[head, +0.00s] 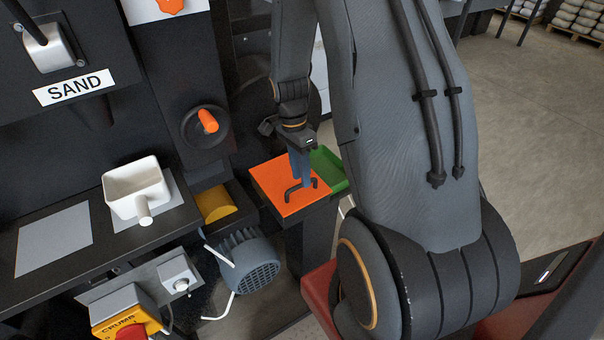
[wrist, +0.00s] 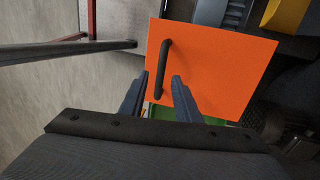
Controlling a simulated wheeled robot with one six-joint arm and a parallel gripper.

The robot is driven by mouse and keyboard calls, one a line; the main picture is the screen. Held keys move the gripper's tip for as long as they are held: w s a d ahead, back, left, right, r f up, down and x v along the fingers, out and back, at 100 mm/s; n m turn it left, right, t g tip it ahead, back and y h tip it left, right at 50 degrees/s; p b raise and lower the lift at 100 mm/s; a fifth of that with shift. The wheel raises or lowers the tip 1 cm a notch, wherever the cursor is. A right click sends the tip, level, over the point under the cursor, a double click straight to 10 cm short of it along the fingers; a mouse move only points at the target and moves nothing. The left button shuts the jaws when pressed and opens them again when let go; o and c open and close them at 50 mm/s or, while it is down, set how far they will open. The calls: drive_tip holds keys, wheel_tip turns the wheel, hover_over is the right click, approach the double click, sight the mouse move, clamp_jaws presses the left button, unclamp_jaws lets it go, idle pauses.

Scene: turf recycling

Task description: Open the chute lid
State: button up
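The chute lid is an orange square plate (head: 270,178) on top of a dark chute, lying roughly flat. It also fills the middle of the wrist view (wrist: 230,75). A dark bar handle (head: 290,193) stands on the lid and shows in the wrist view (wrist: 165,60). My gripper (head: 302,182) points down over the lid at the handle. In the wrist view my gripper (wrist: 160,77) is open, with one blue finger on each side of the handle's lower end. I cannot tell how deep the fingers reach around the bar.
A green tray-like part (head: 328,166) sits beside the lid. A bench to the left holds a white scoop (head: 136,187). A grey motor (head: 250,264) and a yellow crumb button box (head: 125,312) are in front. A handwheel with an orange knob (head: 207,121) is behind.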

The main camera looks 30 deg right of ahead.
drive_tip(key=shift+s+f, duration=0.1)
drive_tip(key=shift+f, duration=0.45)
clamp_jaws()
